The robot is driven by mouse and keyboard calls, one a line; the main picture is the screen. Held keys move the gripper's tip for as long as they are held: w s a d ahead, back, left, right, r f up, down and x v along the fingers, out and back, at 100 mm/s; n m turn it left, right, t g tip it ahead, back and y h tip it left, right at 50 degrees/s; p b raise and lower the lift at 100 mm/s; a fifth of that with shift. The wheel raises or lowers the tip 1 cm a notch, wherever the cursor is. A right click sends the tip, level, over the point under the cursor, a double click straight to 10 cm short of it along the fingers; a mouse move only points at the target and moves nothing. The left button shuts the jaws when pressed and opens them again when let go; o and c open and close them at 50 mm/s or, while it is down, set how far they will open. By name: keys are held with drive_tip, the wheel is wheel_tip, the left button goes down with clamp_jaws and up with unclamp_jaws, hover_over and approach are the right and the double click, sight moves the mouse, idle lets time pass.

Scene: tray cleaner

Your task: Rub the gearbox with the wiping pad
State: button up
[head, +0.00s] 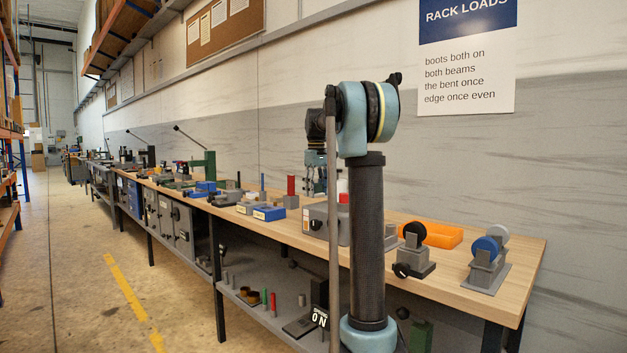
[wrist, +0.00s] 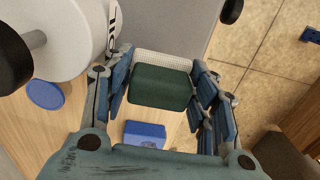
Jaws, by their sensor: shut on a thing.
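My gripper (wrist: 162,88) is shut on a dark green block, which I take as the wiping pad (wrist: 160,90), held between its blue-grey fingers. A white dotted strip shows along the pad's far edge. A plain grey surface (wrist: 180,28) with a black knob at its right lies just beyond the pad; it looks like the gearbox top. I cannot tell whether the pad touches it. In the head view the grey gearbox (head: 318,222) with dark knobs sits on the bench, partly hidden by my arm. My gripper (head: 315,187) is above and behind it; the pad is not visible there.
A large white round thing (wrist: 75,35) stands close left of the fingers in the wrist view. A blue block (wrist: 144,134) lies below the pad. An orange tray (head: 440,236) and roller stands are at the bench's right. Several tools and parts crowd the bench to the left.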

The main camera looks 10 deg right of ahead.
drive_tip(key=shift+a+r, duration=0.2)
drive_tip(key=shift+r, duration=2.4)
